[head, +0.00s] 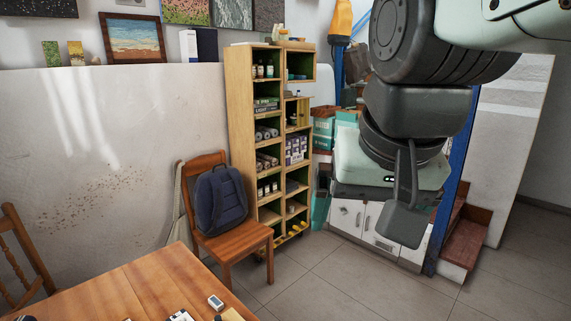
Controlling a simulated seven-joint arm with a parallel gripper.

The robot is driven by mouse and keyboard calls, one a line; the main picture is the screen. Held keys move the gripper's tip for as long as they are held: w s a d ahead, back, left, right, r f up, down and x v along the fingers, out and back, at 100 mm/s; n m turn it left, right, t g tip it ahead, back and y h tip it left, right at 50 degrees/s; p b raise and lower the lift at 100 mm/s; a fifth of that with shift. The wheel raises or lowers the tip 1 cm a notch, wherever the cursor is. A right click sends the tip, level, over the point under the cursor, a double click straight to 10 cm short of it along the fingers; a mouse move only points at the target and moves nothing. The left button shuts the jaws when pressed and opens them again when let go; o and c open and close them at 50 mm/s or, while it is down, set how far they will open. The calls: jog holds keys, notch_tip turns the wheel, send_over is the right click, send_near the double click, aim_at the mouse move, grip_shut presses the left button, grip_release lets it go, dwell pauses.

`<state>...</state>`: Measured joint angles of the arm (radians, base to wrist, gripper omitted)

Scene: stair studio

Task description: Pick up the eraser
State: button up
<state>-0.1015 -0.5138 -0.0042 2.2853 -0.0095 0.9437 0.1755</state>
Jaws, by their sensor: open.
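A small white block with a dark grey side (216,302), likely the eraser, lies on the wooden table (150,290) near its right edge, at the bottom of the head view. My gripper (404,222) hangs in the air at the right, well above and to the right of the table, far from the block. It is open, and nothing shows in it. One dark finger faces the camera; the other is largely hidden behind it.
Other small items, partly cut off, lie by the table's front edge, among them a clipboard-like thing (181,316). A wooden chair with a blue backpack (221,201) stands behind the table. A wooden shelf (240,110) stands farther back. Tiled floor is free at the right.

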jog(key=shift+n+t, duration=0.4)
jog(key=shift+n, duration=0.2)
jog(key=s+f, duration=0.1)
jog(key=s, duration=0.1)
jog(key=s+d, duration=0.1)
jog(key=s+d+f, duration=0.1)
jog(key=s, duration=0.1)
jog(key=shift+s+f, duration=0.35)
jog(key=shift+c, duration=0.5)
jog(key=shift+s+f, duration=0.1)
jog(key=shift+s, duration=0.05)
jog(key=shift+c, duration=1.1)
jog(key=c, duration=0.5)
